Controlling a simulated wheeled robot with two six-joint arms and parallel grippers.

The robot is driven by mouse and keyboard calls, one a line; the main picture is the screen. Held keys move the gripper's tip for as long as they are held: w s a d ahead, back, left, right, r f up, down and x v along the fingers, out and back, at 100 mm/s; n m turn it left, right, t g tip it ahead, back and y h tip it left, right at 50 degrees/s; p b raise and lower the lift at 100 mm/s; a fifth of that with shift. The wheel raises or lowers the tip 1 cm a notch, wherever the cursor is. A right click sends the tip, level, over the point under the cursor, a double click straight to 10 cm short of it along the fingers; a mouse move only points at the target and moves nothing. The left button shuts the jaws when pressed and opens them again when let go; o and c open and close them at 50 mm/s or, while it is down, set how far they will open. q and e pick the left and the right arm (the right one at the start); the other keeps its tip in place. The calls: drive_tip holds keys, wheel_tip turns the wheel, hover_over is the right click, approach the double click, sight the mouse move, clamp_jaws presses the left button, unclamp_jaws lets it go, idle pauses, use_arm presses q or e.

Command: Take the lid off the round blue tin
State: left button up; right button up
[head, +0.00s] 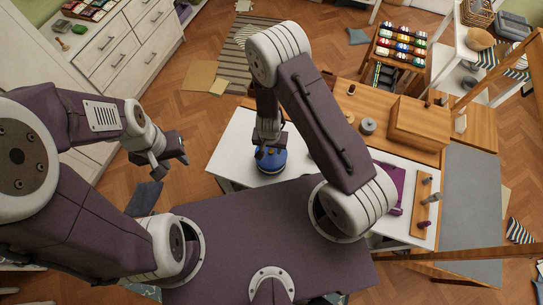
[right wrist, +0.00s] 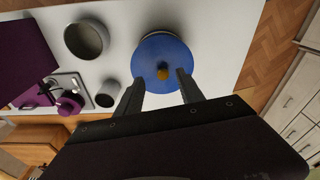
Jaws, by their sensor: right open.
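The round blue tin (head: 272,165) stands on the white table at its left end, partly hidden by my right gripper in the head view. In the right wrist view, its blue lid (right wrist: 160,52) fills most of its outline, with a small yellow-brown knob (right wrist: 163,73) in the middle. My right gripper (right wrist: 160,80) is open above the lid, with one finger to each side of the knob and no visible grip on it. My left gripper (head: 169,160) hangs to the left of the table, apart from the tin, with its fingers apart and empty.
The white table (head: 232,148) also bears a grey bowl (right wrist: 86,39), a grey cup (right wrist: 109,94) and a purple item (right wrist: 70,102). A wooden box (head: 418,125) stands towards the back right. White drawers (head: 125,50) are at the left. Floor lies between drawers and table.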

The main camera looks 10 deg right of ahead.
sight(271, 151)
drive_tip(key=w+f, duration=0.1)
drive_tip(key=f, duration=0.2)
drive_tip(key=w+f, duration=0.1)
drive_tip(key=shift+w+d+f, duration=0.3)
drive_tip(key=shift+w+f, duration=0.05)
drive_tip(key=shift+f, duration=0.4)
drive_tip(key=shift+s+r, duration=0.15)
drive_tip(key=shift+s, duration=0.45)
drive_tip(key=shift+c, duration=0.7)
drive_tip(key=c, duration=0.5)
drive_tip(key=shift+w, duration=0.3)
clamp_jaws()
use_arm(q)
drive_tip(key=shift+w+f, duration=0.4)
drive_tip(key=shift+w, duration=0.4)
